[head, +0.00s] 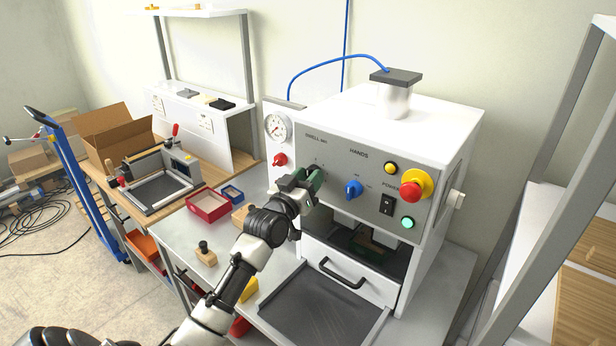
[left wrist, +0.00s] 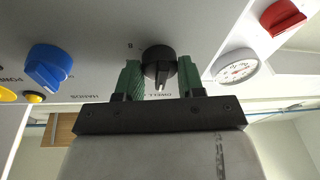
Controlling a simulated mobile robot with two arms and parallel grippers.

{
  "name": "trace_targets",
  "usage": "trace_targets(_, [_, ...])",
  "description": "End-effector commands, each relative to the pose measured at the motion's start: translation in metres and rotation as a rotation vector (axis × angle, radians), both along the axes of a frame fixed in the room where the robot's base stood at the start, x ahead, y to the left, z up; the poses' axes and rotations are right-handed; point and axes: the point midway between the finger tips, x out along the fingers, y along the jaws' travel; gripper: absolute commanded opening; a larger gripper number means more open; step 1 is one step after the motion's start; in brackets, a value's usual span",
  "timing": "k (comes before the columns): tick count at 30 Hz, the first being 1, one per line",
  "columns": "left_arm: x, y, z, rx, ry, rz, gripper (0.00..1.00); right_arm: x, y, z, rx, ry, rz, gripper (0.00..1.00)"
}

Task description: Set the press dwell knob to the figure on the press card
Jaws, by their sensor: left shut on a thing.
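The dwell knob (left wrist: 158,62) is a round black knob with a pale pointer mark on the press front. In the left wrist view its pointer is toward the gripper body. My left gripper (left wrist: 160,80) has its green fingers on either side of the knob and is shut on it. In the head view my left gripper (head: 303,182) hides the knob below the dwell label (head: 316,137) on the white press (head: 420,115). The scale figures are too small or hidden to read. No card is clearly identifiable as the press card. My right gripper is not in view.
A blue hands knob (head: 353,189), a black power switch (head: 387,204) and a red stop button (head: 411,192) sit right of the gripper. A gauge (head: 277,126) and a red knob (head: 280,160) are left. A drawer handle (head: 341,273) juts out below.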

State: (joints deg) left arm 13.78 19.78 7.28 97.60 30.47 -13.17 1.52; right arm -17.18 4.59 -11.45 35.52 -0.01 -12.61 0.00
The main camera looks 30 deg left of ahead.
Motion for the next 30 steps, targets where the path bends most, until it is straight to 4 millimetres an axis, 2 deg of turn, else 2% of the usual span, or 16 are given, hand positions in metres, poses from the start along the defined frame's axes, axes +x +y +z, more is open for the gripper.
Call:
trace_targets(8, [0.0, 0.0, -0.001, -0.004, 0.002, -0.001, 0.15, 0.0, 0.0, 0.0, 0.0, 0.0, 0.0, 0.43])
trace_targets(9, [0.0, 0.0, -0.001, -0.003, 0.002, -0.001, 0.43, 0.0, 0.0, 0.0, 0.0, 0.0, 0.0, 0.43])
trace_targets(13, [0.0, 0.0, -0.001, -0.003, 0.002, -0.001, 0.63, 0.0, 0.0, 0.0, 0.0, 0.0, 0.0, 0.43])
trace_targets(23, [-0.003, 0.0, -0.002, -0.002, 0.0, -0.001, 0.64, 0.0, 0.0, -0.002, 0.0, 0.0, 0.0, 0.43])
trace_targets(26, [-0.013, -0.001, -0.006, -0.003, 0.001, -0.002, 0.64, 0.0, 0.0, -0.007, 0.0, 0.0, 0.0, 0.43])
trace_targets(30, [-0.039, -0.002, -0.013, -0.001, 0.002, -0.001, 0.64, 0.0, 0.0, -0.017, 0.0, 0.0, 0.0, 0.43])
